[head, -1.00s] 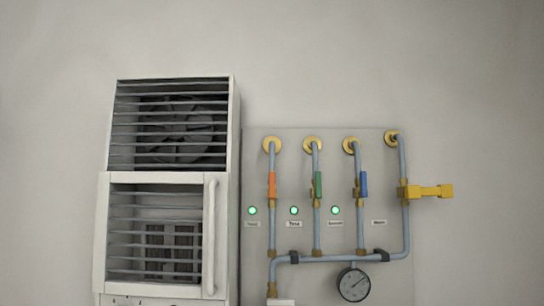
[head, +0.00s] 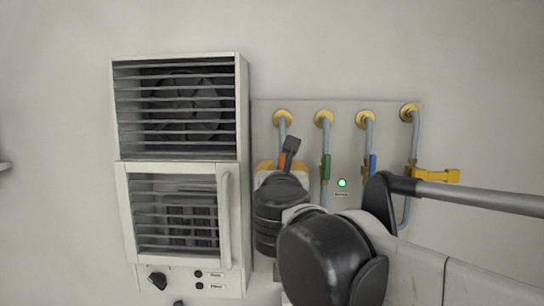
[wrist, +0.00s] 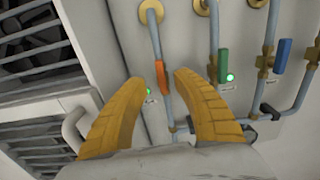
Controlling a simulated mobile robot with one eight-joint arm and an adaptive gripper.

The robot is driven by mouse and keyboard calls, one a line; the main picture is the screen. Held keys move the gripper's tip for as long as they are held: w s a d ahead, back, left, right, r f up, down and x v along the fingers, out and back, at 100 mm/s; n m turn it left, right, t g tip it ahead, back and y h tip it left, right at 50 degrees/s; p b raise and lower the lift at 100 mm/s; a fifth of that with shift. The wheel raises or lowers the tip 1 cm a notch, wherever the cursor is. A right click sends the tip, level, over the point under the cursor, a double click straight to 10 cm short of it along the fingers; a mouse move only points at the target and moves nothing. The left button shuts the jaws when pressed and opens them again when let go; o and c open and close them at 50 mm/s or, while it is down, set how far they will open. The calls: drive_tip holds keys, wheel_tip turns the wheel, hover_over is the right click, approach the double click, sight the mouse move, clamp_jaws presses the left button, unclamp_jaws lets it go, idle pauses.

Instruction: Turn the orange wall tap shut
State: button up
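The orange wall tap (wrist: 162,77) has an orange lever lying along its vertical blue-grey pipe. In the wrist view it shows between the two yellow fingers of my gripper (wrist: 159,80). The fingers are spread, one on each side of the lever, with a visible gap on both sides. Whether the fingertips reach as deep as the lever is hard to tell. In the head view my gripper (head: 281,166) is in front of the tap, and my wrist and arm hide most of the lever and the lower pipe.
A green tap (wrist: 223,66) and a blue tap (wrist: 283,56) stand to the right on parallel pipes. A yellow lever valve (head: 437,175) is at the far right. The white compressor cabinet (head: 242,110) with a protruding door handle (head: 226,220) stands close on the left.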

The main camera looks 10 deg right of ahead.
sight(282, 162)
drive_tip(key=p+x, duration=0.1)
drive_tip(key=x, duration=0.5)
drive_tip(key=shift+w+d, duration=0.1)
drive_tip(key=shift+w, duration=0.15)
drive_tip(key=shift+s, duration=0.1)
clamp_jaws()
